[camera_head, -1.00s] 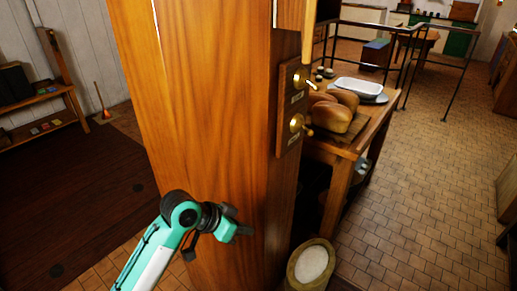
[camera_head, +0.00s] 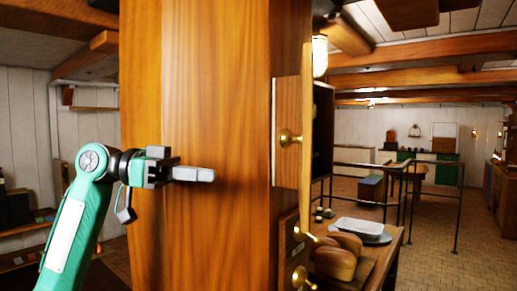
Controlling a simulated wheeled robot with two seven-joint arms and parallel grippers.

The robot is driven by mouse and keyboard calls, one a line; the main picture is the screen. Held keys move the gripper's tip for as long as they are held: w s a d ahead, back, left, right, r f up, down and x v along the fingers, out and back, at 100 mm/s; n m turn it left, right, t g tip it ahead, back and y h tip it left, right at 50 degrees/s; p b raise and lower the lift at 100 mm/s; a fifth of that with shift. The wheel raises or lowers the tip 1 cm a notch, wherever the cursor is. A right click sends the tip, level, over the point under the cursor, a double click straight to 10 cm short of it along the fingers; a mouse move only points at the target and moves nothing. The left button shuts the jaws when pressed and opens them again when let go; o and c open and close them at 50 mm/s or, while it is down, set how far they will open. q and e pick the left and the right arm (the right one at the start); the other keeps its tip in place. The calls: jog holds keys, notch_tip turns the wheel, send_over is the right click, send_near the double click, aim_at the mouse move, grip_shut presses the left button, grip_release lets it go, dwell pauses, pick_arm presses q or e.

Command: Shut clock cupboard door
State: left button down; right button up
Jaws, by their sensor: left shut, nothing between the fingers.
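The clock cupboard (camera_head: 287,100) is a small wooden box on the right side of a broad wooden pillar. Its door (camera_head: 307,80) is a thin panel seen nearly edge-on and looks open, standing out from the box. A brass knob (camera_head: 287,137) shows at the door. A dark interior or backing shows just to the right; what it holds cannot be made out. My left gripper (camera_head: 205,174) is shut and empty in front of the pillar, pointing right, left of the knob and apart from it in the picture. My right gripper is not in view.
The wooden pillar (camera_head: 215,70) fills the middle. Below the cupboard is a panel (camera_head: 289,250) with brass knobs. A table with bread loaves (camera_head: 338,260) and a white tray (camera_head: 359,226) stands behind right. A dark railing (camera_head: 405,190) lies beyond; open tiled floor is at right.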

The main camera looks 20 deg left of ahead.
pick_arm(q)
jog(key=m+g+h, duration=0.1)
jog(key=m, duration=0.1)
send_near(295, 136)
jog(key=shift+w+d+f+p, duration=0.15)
jog(key=shift+w+d+p, duration=0.1)
jog(key=shift+d+p, duration=0.6)
jog(key=shift+w+d+f+p, duration=0.1)
jog(key=shift+w+d+p, duration=0.35)
jog(key=shift+p, duration=0.75)
jog(key=shift+w+d+f+p, duration=0.1)
jog(key=shift+d+f+p, duration=0.05)
jog(key=shift+d+p, duration=0.8)
jog(key=shift+a, duration=0.1)
